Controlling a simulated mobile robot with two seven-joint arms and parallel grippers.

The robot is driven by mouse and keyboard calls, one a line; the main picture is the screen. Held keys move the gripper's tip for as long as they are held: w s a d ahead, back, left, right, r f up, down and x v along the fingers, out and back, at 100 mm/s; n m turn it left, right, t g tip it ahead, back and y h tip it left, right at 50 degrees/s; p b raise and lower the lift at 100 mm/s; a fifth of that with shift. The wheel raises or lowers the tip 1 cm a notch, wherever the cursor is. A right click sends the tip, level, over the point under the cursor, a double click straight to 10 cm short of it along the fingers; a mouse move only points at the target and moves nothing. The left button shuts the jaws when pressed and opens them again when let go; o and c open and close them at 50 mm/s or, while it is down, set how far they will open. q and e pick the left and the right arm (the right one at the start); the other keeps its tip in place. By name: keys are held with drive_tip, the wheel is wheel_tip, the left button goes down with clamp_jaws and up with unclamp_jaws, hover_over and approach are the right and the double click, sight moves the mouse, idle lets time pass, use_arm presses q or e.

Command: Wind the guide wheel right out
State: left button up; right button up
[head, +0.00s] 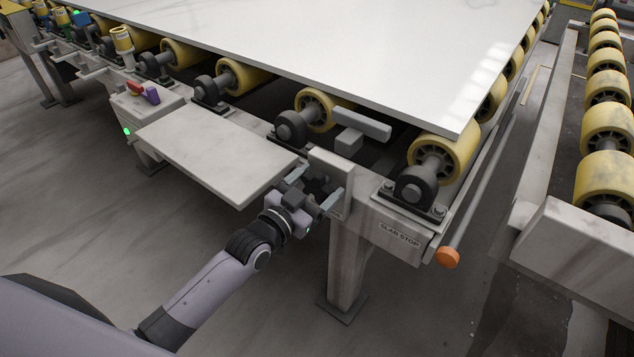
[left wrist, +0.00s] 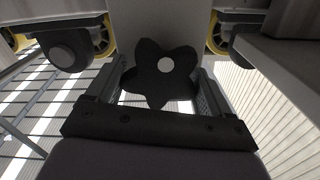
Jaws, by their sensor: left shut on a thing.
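The guide wheel (left wrist: 158,82) is a black lobed hand knob with a pale round centre. In the left wrist view it sits between my fingers, in front of a grey upright plate. In the head view it is mostly hidden by my gripper. My left gripper (head: 315,192) is shut on the wheel, with a finger on either side; it also shows in the left wrist view (left wrist: 160,92). The upright plate (head: 331,175) stands at the frame's front edge. A grey bar (head: 361,124) with a block under it lies behind the plate. My right gripper is not in view.
A white slab (head: 350,45) rests on yellow rollers (head: 446,150). A pale shelf (head: 215,150) juts out just left of my gripper. A rod with an orange knob (head: 447,258) and a "SLAB STOP" label (head: 399,233) are to the right. The floor in front is clear.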

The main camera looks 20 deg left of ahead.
use_arm(q)
drive_tip(key=n+p, duration=0.1)
drive_tip(key=n, duration=0.1)
drive_tip(key=shift+a+n, duration=0.1)
drive_tip(key=shift+n, duration=0.3)
drive_tip(key=n, duration=0.2)
drive_tip(key=shift+n, duration=0.4)
drive_tip(key=n, duration=0.5)
drive_tip(key=shift+w+a+f, duration=0.1)
drive_tip(key=shift+a, duration=0.05)
drive_tip(key=n, duration=0.4)
drive_tip(key=shift+a+f+n, duration=0.1)
drive_tip(key=shift+f+n, duration=0.05)
drive_tip(key=shift+n, duration=0.25)
drive_tip(key=n+b, duration=0.1)
drive_tip(key=n, duration=0.3)
drive_tip(key=o, duration=0.9)
drive_tip(key=shift+o, duration=0.2)
